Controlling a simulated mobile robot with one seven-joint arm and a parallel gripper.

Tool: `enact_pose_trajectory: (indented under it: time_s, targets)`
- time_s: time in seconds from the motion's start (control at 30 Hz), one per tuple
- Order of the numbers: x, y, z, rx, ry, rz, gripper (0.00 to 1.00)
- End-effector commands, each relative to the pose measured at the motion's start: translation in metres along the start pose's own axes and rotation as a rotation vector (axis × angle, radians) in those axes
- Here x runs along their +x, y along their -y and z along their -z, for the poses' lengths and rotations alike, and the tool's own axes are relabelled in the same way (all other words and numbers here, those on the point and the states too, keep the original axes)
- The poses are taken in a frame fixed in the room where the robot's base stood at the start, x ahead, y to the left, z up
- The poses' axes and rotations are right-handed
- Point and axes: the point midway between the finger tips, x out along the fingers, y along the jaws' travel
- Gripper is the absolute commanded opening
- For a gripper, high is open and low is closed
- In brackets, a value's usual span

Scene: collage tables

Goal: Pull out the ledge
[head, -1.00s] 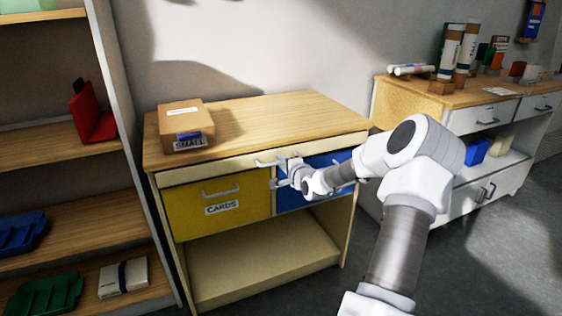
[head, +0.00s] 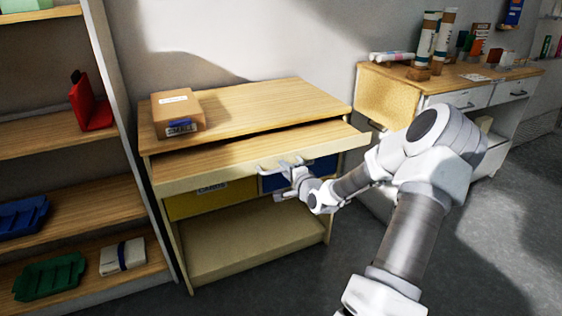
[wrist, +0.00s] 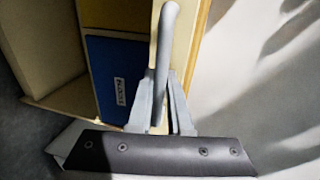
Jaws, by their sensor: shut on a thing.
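The ledge (head: 230,165) is a thin pull-out wooden board with a pale front edge, just under the top of the wooden cabinet (head: 255,105). It stands out from the cabinet front, with its wood surface showing. My gripper (head: 288,172) is at the ledge's front and is shut on its grey bar handle (head: 268,169). In the wrist view, the handle (wrist: 164,50) runs up from between the two fingers of my gripper (wrist: 161,92). Below the ledge are a yellow drawer (head: 190,204), its upper part hidden, and a blue drawer (head: 275,182), partly behind my gripper.
A cardboard box (head: 178,113) marked SMALL sits on the cabinet top at left. An open shelf unit (head: 70,140) stands close on the left. A second cabinet (head: 390,97) with tubes on top stands at right. Grey floor (head: 300,280) is clear in front.

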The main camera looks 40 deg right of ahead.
Motion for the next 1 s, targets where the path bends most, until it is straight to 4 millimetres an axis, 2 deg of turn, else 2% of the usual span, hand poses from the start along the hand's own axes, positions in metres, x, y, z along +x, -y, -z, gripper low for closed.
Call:
enact_pose_trajectory:
  time_s: [0.27, 0.5, 0.6, 0.8, 1.0]
  targets:
    - [-0.044, -0.007, 0.000, 0.002, 0.000, -0.004, 0.00]
    - [-0.090, -0.017, 0.000, 0.003, -0.001, -0.003, 0.00]
    - [-0.103, -0.020, 0.000, 0.002, -0.001, -0.002, 0.00]
    - [-0.114, -0.023, 0.000, -0.001, 0.001, -0.001, 0.00]
    - [-0.115, -0.024, 0.000, -0.001, 0.001, 0.000, 0.00]
